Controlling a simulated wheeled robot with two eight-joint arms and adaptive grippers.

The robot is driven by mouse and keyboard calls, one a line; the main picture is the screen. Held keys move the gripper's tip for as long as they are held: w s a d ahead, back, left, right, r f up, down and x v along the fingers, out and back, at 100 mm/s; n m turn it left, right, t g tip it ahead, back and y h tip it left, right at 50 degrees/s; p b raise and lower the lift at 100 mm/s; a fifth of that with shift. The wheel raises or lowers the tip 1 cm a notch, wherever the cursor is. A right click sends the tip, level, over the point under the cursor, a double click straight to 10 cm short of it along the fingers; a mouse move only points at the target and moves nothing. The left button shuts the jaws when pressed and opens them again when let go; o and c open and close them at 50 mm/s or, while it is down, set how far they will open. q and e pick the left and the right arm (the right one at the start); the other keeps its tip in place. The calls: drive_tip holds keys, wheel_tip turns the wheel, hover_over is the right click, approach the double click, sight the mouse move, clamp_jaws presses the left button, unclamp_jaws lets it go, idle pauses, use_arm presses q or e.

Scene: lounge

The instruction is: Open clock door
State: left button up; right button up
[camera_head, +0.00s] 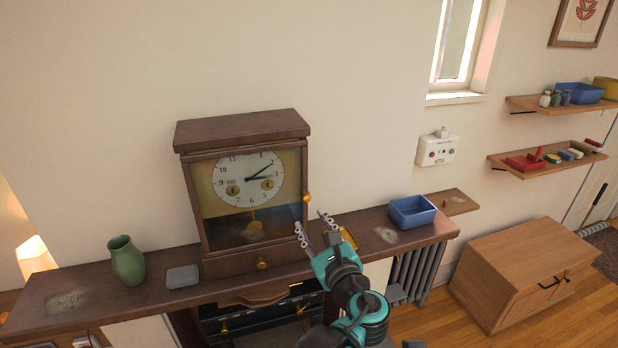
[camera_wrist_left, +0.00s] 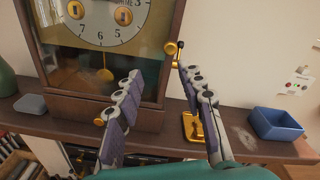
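A dark wooden clock (camera_head: 243,260) stands upright on the mantel shelf. Its glass-fronted door (camera_head: 212,229) appears shut over the white dial and pendulum. A small brass door knob (camera_head: 306,198) is on the right edge; it also shows in the left wrist view (camera_wrist_left: 171,48). A lower brass knob (camera_head: 262,264) is on the base drawer. My left gripper (camera_head: 312,223) is open and empty in front of the clock's lower right corner, below the door knob. In the wrist view its fingers (camera_wrist_left: 151,85) are spread, the right fingertip just below the knob. My right gripper is not in view.
On the mantel (camera_head: 90,295) are a green vase (camera_head: 127,261) and a grey block (camera_head: 182,276) to the left. A brass object (camera_head: 349,238) lies close behind my gripper, and a blue bin (camera_head: 412,211) stands at the right. A cabinet (camera_head: 525,270) is farther right.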

sight(308, 200)
use_arm(q)
drive_tip(key=shift+m+t, duration=0.3)
drive_tip(key=shift+m, duration=0.2)
drive_tip(key=x, duration=0.2)
drive_tip(key=d+x, duration=0.1)
drive_tip(key=x, duration=0.2)
drive_tip(key=r+x, duration=0.1)
drive_tip(key=x, duration=0.1)
drive_tip(key=shift+w+d, duration=0.1)
drive_tip(key=shift+w, duration=0.3)
clamp_jaws()
